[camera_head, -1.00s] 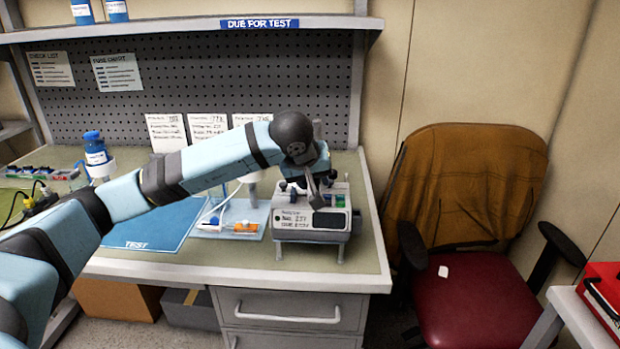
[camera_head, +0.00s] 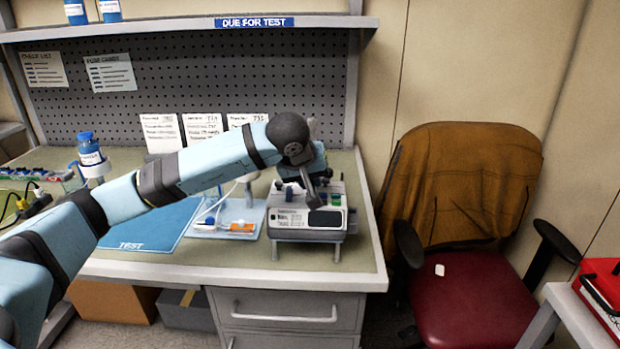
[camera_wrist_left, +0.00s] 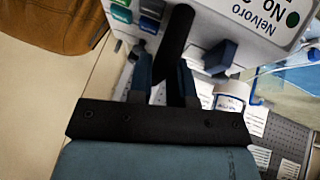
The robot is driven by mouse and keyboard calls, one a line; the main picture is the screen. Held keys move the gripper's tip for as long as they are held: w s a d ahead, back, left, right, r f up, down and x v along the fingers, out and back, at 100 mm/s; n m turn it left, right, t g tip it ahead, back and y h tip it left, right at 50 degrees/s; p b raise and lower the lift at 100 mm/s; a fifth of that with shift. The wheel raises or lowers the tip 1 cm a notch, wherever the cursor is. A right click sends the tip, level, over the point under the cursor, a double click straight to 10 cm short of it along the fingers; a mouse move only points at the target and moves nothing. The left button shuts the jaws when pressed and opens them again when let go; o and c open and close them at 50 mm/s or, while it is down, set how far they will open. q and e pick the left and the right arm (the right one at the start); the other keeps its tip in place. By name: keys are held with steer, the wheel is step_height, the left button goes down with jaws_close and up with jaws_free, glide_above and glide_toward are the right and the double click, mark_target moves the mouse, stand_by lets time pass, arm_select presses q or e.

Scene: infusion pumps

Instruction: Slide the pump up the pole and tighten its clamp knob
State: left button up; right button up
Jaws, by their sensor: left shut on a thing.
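The pump (camera_head: 293,219) is a pale box with a printed label, a dark screen and coloured buttons. It stands at the right front of the bench, with short grey legs showing below it. My left gripper (camera_head: 316,188) reaches down over its top. In the left wrist view my left gripper (camera_wrist_left: 162,84) has its two blue fingers closed around a dark bar-like handle (camera_wrist_left: 176,38) at the pump. The pump's labelled face (camera_wrist_left: 262,18) shows there upside down. I cannot make out a pole or clamp knob clearly; my arm hides the area behind. My right gripper is out of view.
A blue TEST mat (camera_head: 150,225) and a pale tray (camera_head: 222,230) with small parts lie left of the pump. A white-and-blue bottle (camera_head: 90,153) stands farther left. A chair (camera_head: 465,295) is right of the bench. A red case (camera_head: 603,285) is at far right.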

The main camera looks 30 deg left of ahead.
arm_select(q)
jaws_close()
steer(key=shift+r, duration=0.1)
steer(key=shift+w+r+p, duration=0.1)
steer(key=shift+r+p, duration=0.3)
steer(key=shift+r, duration=0.05)
step_height(320, 180, up, 9)
steer(key=p, duration=0.5)
stand_by(0.8)
stand_by(0.7)
